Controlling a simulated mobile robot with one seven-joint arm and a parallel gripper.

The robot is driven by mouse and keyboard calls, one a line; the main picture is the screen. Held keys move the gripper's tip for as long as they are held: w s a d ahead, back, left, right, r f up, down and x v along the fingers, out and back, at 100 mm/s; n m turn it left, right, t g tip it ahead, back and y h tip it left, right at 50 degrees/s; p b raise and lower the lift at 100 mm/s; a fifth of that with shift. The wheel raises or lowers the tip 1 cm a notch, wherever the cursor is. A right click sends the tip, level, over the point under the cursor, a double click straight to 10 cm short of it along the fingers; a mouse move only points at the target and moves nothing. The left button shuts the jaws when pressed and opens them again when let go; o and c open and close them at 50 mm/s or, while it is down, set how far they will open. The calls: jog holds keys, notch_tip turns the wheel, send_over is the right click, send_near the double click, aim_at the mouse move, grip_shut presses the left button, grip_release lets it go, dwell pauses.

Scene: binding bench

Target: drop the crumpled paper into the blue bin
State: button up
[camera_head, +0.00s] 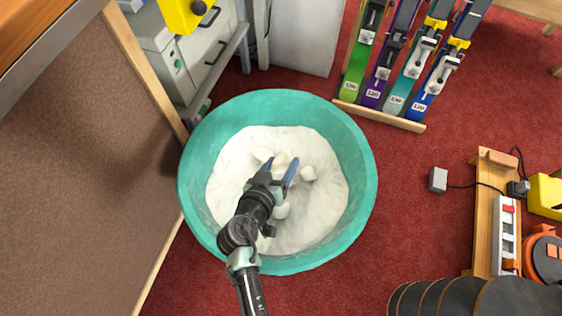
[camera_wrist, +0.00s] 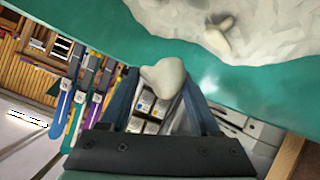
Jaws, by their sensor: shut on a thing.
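A large round teal tub (camera_head: 362,190), the only bin-like thing in view, stands on the red floor; its wall also shows in the wrist view (camera_wrist: 235,88). White, uneven material (camera_head: 235,180) fills its bottom, with a few pale lumps (camera_head: 308,174) on it. My gripper (camera_head: 280,168) is over the inside of the tub, its two blue fingers apart around an off-white lump. This lump (camera_wrist: 163,78), seemingly the crumpled paper, is gripped between the fingertips in the wrist view. Its height above the white material is hard to tell.
A rack of upright skis (camera_head: 379,122) stands behind the tub at the right. A grey cabinet (camera_head: 208,55) is at the back left, and a brown board (camera_head: 85,160) is close on the left. A power strip (camera_head: 506,235) lies at the right. Red floor is open right of the tub.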

jog(key=o, duration=1.4)
jog(key=shift+c, duration=0.2)
jog(key=p+v, duration=0.3)
jog(key=v, duration=1)
